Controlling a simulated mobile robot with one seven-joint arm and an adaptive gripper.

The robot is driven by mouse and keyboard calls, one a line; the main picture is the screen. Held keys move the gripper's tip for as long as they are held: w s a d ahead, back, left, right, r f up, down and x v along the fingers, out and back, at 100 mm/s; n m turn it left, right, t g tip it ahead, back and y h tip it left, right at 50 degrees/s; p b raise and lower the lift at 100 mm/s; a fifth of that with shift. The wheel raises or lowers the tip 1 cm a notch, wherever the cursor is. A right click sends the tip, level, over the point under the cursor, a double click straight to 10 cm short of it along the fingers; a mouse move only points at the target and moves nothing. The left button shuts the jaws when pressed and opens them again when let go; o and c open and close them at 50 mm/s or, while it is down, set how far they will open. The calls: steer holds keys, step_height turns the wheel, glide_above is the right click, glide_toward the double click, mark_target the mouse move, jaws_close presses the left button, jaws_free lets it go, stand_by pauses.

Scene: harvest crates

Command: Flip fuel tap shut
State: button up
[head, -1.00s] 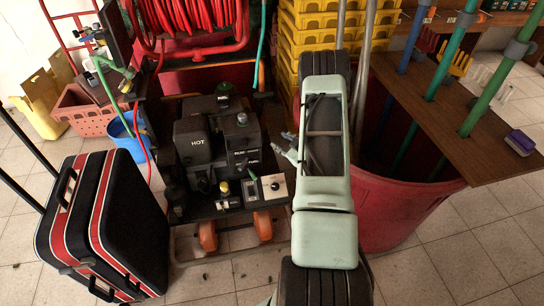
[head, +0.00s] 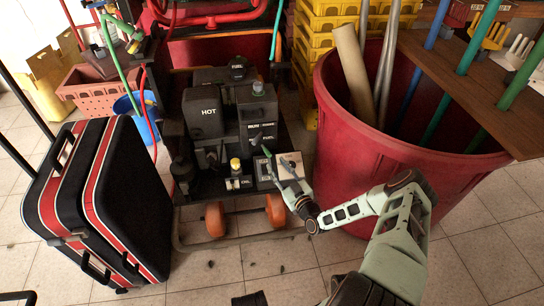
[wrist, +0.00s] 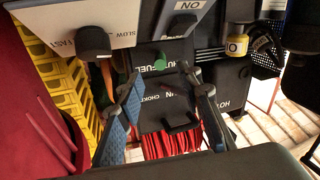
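The machine with black housings marked HOT (head: 205,112) stands on a wheeled frame in the head view. My gripper (head: 280,172) reaches in from the lower right to the front of its control panel. In the wrist view my gripper (wrist: 162,80) is open, with blue-padded fingers spread and nothing seen between the tips. Just beyond them is a panel lettered FUEL, with ON and CHOKE below. A small green knob (wrist: 160,62) sits by the FUEL lettering, apparently the fuel tap; its exact setting is unclear. A dark lever (wrist: 181,126) shows near CHOKE.
A SLOW/FAST plate with a black knob (wrist: 93,42) is close to the left finger in the wrist view. A yellow-capped oil filler (head: 235,164) sits left of my gripper. A red bin (head: 400,150) stands right, a striped suitcase (head: 75,200) left.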

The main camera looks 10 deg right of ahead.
mark_target(268, 153)
steer(key=b+x, duration=0.2)
steer(key=x, duration=0.5)
steer(key=shift+w+a+f, duration=0.1)
steer(key=shift+w, duration=0.1)
steer(key=shift+w+a, duration=0.15)
steer(key=shift+w, duration=0.45)
jaws_close()
